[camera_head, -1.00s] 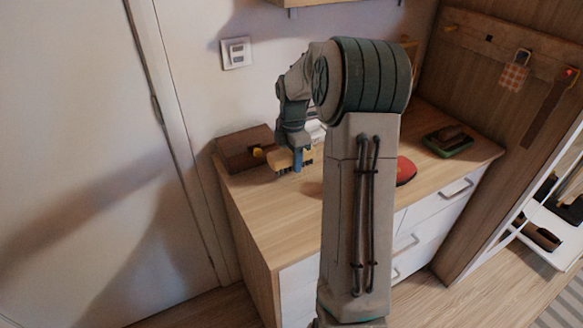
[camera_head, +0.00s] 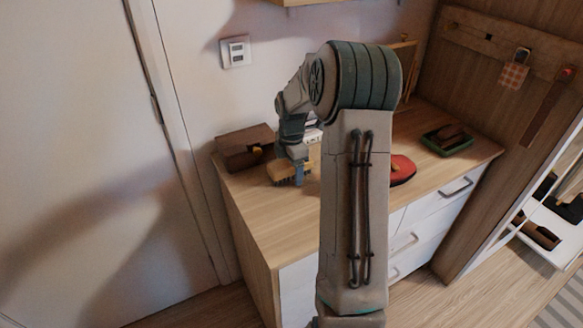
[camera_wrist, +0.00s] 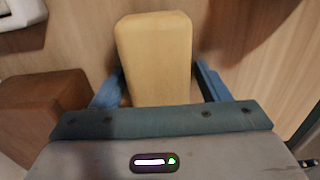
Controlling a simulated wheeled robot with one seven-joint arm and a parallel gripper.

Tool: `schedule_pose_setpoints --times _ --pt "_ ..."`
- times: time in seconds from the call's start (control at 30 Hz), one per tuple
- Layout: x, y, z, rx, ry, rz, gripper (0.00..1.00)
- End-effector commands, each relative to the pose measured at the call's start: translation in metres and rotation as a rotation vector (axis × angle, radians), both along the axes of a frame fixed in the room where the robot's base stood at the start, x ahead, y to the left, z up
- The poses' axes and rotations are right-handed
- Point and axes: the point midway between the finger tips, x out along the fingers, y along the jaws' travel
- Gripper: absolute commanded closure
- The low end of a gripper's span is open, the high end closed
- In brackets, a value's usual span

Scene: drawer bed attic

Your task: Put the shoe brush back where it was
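The shoe brush (camera_head: 285,173), a pale wooden block with dark bristles, sits upright on the dresser top (camera_head: 262,215), right of a brown box. In the wrist view the brush (camera_wrist: 154,50) lies between the two blue fingers of my gripper (camera_wrist: 161,75). A narrow gap shows between the brush and the right finger; the left finger is very close to it. My gripper (camera_head: 292,170) is open around the brush, low over the dresser. Part of the brush is hidden by the gripper in the head view.
A brown box (camera_head: 245,140) stands at the back left. A red oval item (camera_head: 402,170) lies right of my arm, and a green tray (camera_head: 440,151) with a dark item farther right. A wall rack (camera_head: 480,38) holds hanging things. The dresser's front left is clear.

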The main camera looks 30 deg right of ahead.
Motion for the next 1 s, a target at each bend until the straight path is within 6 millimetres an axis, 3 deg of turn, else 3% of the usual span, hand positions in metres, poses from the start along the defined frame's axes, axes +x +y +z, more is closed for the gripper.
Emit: schedule_pose_setpoints --times 0.23,0.63,0.87,1.0 --pt "0.001 -0.001 0.014 -0.002 -0.004 0.0 0.31" --pt "0.001 -0.002 0.096 -0.002 -0.005 -0.001 0.31" --pt "0.0 -0.001 0.12 -0.001 -0.001 -0.004 0.31" --pt "-0.01 0.015 0.131 -0.016 -0.01 -0.077 0.31"
